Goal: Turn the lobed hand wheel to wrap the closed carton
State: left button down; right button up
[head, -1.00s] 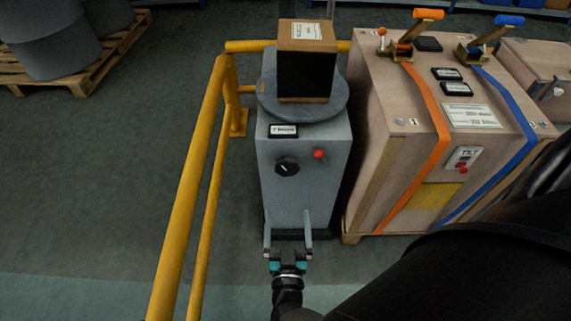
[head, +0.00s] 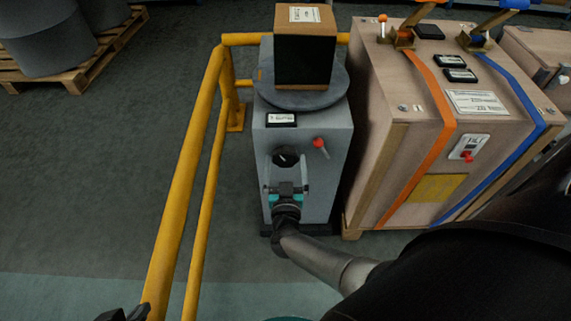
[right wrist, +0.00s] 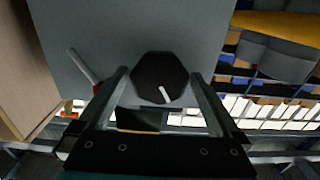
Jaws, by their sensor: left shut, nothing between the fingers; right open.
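The lobed hand wheel (head: 286,155) is a black knob with a white mark, on the front of a grey machine (head: 322,180). The carton (head: 305,52), brown-topped with a dark front face, stands on the machine's round turntable (head: 297,98). My right gripper (head: 286,160) is open at the wheel. In the right wrist view, the wheel (right wrist: 158,70) lies between the spread fingertips (right wrist: 158,78) with gaps visible on both sides. My left gripper (head: 124,313) is shut and empty at the bottom left edge, partly cut off.
A red-knobbed lever (head: 318,143) sticks out right of the wheel. Yellow railing (head: 185,185) runs along the machine's left side. A large strapped crate (head: 395,165) stands close on the right.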

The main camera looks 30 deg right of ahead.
jog(key=shift+w+d, duration=0.15)
jog(key=c, duration=1.1)
